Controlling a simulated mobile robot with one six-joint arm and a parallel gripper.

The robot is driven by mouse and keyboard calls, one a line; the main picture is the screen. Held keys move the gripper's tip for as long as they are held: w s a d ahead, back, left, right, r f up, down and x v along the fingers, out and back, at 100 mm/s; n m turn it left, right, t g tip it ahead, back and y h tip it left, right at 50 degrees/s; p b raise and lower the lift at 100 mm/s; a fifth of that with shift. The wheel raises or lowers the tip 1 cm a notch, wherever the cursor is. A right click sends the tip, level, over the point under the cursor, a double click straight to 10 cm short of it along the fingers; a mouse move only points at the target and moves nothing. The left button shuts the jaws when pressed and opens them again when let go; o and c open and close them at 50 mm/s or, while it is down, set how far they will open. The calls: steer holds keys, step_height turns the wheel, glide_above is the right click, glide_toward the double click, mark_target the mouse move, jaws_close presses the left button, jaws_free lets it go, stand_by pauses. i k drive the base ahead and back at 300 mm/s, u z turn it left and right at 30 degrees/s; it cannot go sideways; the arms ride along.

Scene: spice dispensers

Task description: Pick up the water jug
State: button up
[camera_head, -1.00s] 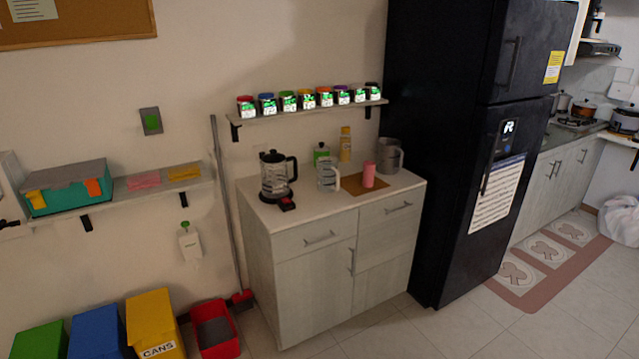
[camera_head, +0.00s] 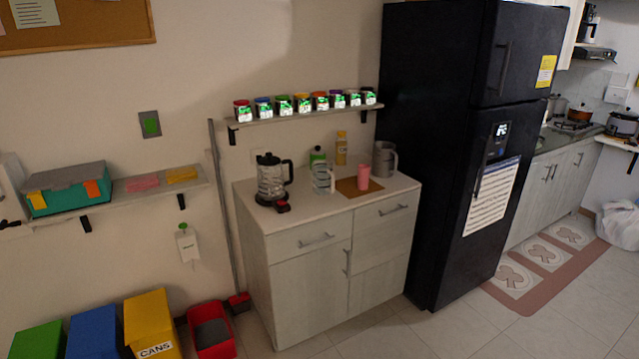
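A clear jug with a pale handle (camera_head: 322,179) stands upright near the middle of the cabinet top (camera_head: 337,205). A grey jug with a side handle (camera_head: 384,160) stands at the back right of the same top, close to the fridge. I cannot tell for certain which of the two is the water jug. My gripper is not in view.
A black-lidded blender (camera_head: 271,180) stands left of the clear jug; a pink cup (camera_head: 364,177) is right of it. Bottles stand behind. A shelf of spice jars (camera_head: 300,117) overhangs the top. The fridge (camera_head: 455,150) bounds the right; floor in front is clear.

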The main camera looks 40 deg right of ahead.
mark_target(322, 176)
steer(key=z, duration=0.1)
steer(key=i, duration=0.9)
steer(key=u, duration=0.1)
